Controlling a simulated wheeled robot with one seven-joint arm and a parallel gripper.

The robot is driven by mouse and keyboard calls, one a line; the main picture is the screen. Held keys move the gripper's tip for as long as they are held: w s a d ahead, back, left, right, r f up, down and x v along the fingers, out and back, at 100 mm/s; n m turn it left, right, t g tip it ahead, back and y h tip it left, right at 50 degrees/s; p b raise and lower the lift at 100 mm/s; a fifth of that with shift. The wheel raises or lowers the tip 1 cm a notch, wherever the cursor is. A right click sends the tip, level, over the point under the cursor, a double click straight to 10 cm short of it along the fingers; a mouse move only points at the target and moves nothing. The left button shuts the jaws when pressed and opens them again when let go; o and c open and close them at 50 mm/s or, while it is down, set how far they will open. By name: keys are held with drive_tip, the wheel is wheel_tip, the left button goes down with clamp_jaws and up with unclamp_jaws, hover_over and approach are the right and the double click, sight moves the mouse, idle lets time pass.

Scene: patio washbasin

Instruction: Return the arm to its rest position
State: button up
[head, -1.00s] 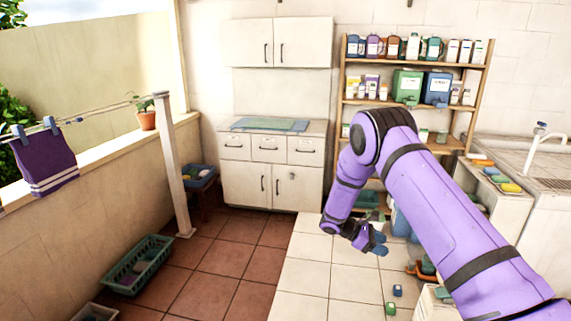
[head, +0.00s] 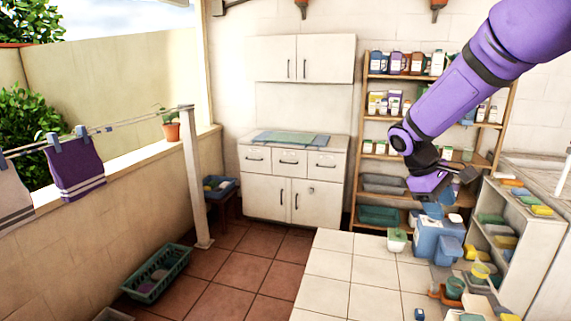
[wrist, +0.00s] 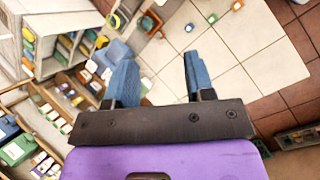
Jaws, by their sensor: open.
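My gripper (wrist: 158,85) shows in the wrist view with its two blue fingers spread apart and nothing between them. In the head view my purple arm reaches in from the upper right and bends down at the elbow. There my gripper (head: 452,182) is in front of the wooden shelf, above a blue container; its fingertips are hard to make out.
A wooden shelf (head: 362,133) with bottles and boxes stands behind my arm. A blue container (head: 427,240) and a low white shelf unit (head: 545,232) are close below and right. A white cabinet (head: 267,195) stands further left.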

drive_tip(key=s+a+r+m+t+y, duration=0.1)
drive_tip(key=s+r+m+t+y, duration=0.1)
drive_tip(key=s, duration=0.7)
drive_tip(key=s+a+r+m+t+y, duration=0.2)
drive_tip(key=s+r, duration=0.3)
drive_tip(key=s, duration=0.4)
drive_tip(key=s+a+r+m+t+y, duration=0.1)
drive_tip(key=s+a+r+m+t, duration=0.1)
drive_tip(key=s, duration=0.6)
wheel_tip(320, 180, up, 2)
drive_tip(key=shift+s+r+m+t+y, duration=0.1)
drive_tip(key=shift+s+m+t+y, duration=0.3)
drive_tip(key=shift+t, duration=0.2)
